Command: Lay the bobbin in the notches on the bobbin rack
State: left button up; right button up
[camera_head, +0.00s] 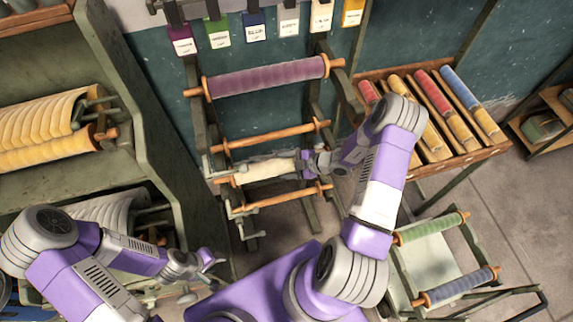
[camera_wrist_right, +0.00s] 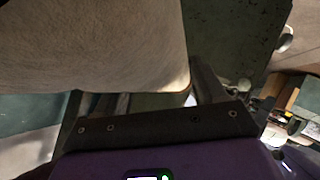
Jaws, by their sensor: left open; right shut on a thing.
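The cream bobbin (camera_head: 266,170) lies roughly level in front of the bobbin rack (camera_head: 315,107), between two bare wooden rods. My right gripper (camera_head: 306,164) is shut on its right end. In the right wrist view the bobbin (camera_wrist_right: 90,45) fills the upper left as a large pale surface, close to the fingers (camera_wrist_right: 165,103). Whether its ends touch the notches cannot be told; the gripper hides the right end. My left gripper (camera_head: 208,260) is open and empty, low at the left, apart from the rack.
A purple bobbin (camera_head: 266,77) sits high on the rack. A tray of coloured rolls (camera_head: 430,105) is at right. A low stand holds green (camera_head: 430,229) and blue (camera_head: 458,286) bobbins. Tags hang above.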

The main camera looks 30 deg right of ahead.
jog(key=o, duration=1.5)
jog(key=v, duration=0.7)
jog(key=shift+s+d+r, duration=0.1)
jog(key=shift+s+d, duration=0.1)
